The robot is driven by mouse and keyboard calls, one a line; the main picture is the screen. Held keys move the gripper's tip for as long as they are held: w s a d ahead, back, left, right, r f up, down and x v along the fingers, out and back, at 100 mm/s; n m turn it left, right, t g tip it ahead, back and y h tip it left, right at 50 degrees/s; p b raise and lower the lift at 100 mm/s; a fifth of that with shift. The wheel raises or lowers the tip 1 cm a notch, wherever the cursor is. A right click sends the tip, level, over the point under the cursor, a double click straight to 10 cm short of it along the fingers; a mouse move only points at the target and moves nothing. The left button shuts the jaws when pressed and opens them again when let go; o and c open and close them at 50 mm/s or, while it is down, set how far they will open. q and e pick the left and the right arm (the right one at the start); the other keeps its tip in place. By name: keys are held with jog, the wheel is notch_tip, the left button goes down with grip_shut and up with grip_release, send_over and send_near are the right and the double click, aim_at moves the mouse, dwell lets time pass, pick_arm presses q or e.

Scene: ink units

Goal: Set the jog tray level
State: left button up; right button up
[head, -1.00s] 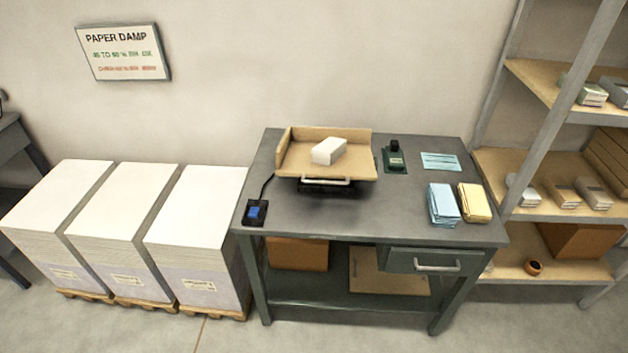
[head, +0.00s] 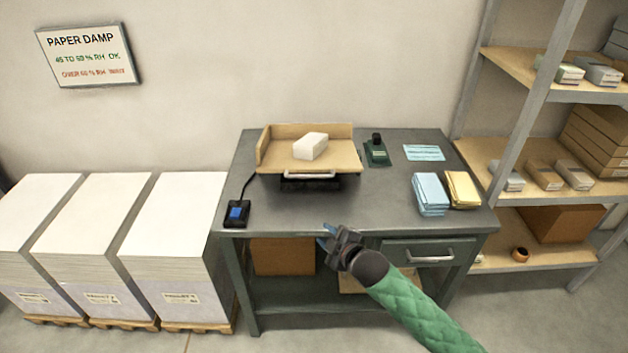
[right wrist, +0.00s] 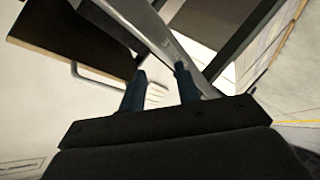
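The jog tray (head: 345,160) is a tan board with raised back and left walls, on a dark base (head: 310,184) at the back left of the grey bench. A pale metal handle (head: 310,176) runs along its front. A white block (head: 310,146) lies on it. I cannot tell its exact tilt. A black control box with a blue button (head: 237,212) sits at the bench's front left, with a cable running toward the tray. My right gripper (head: 326,237) is at the bench's front edge, below the tray in the picture, apart from it. In the right wrist view its fingers (right wrist: 160,82) are apart and empty. My left gripper is out of view.
On the bench (head: 385,210) stand a dark green device (head: 376,151), a blue card (head: 423,153), and blue (head: 430,194) and yellow (head: 461,189) paper stacks. The bench front middle is clear. A drawer (head: 420,252) is below. Large paper stacks (head: 175,220) stand left, shelves (head: 540,180) right.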

aim_at(310, 177)
jog(key=w+r+n+y, duration=0.4)
jog(key=w+r+n, duration=0.4)
jog(key=r+n, duration=0.15)
jog(key=shift+y, duration=0.5)
jog(key=x, duration=0.2)
jog(key=p+x, duration=0.1)
jog(key=x, duration=0.1)
jog(key=w+d+r+x, duration=0.1)
jog(key=x, duration=0.2)
jog(key=shift+p, duration=0.4)
jog(key=shift+w+a+f, duration=0.1)
jog(key=shift+w+a, duration=0.15)
jog(key=shift+a, duration=0.1)
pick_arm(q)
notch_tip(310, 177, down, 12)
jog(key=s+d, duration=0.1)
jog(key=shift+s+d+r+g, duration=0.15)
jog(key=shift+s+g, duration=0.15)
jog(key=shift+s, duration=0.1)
pick_arm(e)
jog(key=shift+c, duration=0.2)
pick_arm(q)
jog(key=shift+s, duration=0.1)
pick_arm(e)
grip_shut()
